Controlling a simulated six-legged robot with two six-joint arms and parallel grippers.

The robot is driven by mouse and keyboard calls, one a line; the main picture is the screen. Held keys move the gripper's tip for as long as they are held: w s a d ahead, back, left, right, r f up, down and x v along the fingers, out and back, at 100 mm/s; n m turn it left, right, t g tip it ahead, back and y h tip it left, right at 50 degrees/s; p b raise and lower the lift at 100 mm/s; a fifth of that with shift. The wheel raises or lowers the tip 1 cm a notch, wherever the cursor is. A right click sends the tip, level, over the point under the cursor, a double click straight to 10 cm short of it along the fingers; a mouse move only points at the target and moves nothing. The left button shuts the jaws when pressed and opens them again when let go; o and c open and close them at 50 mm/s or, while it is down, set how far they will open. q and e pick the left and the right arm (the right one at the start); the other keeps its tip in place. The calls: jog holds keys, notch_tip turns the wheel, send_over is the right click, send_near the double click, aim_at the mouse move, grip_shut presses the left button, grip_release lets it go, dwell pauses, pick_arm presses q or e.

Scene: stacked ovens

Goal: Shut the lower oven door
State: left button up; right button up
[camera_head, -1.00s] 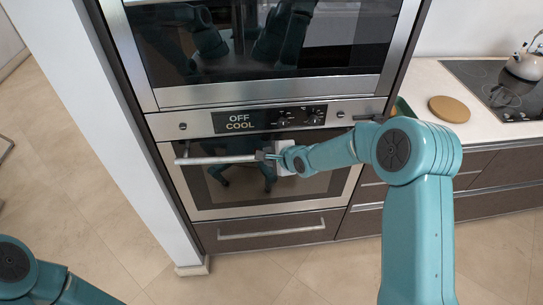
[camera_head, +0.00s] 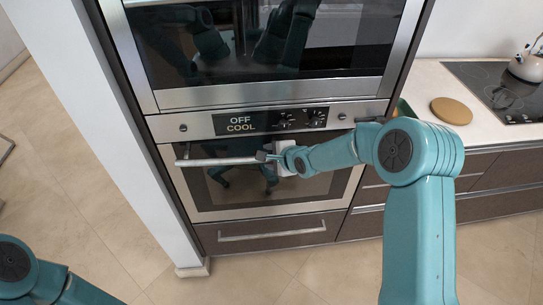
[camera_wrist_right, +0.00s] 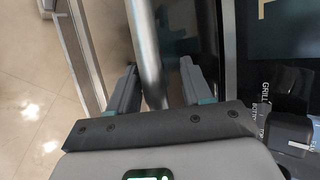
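The lower oven door (camera_head: 235,205) is a dark glass door in a steel frame below the control panel. It looks flush or nearly flush with the oven front; I cannot tell whether a small gap is left. Its steel bar handle (camera_head: 215,161) runs across the top of the door. My right gripper (camera_head: 264,157) is at the right part of the handle. In the right wrist view the gripper (camera_wrist_right: 160,85) has its fingers apart, one on each side of the handle bar (camera_wrist_right: 148,50). My left gripper is out of view; only part of that arm shows at bottom left.
The upper oven (camera_head: 260,50) is shut above. The control panel (camera_head: 265,121) reads OFF COOL and has two knobs. A drawer (camera_head: 270,233) lies below the door. A counter with a round board (camera_head: 451,110) and a kettle (camera_head: 526,65) stands at right. The floor in front is clear.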

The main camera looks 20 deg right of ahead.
dwell(0.3)
jog(key=shift+s+d+r, duration=0.1)
jog(key=shift+s+r, duration=0.05)
jog(key=shift+s, duration=0.05)
jog(key=p+v, duration=0.1)
jog(key=v, duration=1.4)
jog(key=shift+s+r, duration=0.2)
jog(key=shift+r, duration=0.05)
jog(key=shift+f, duration=0.1)
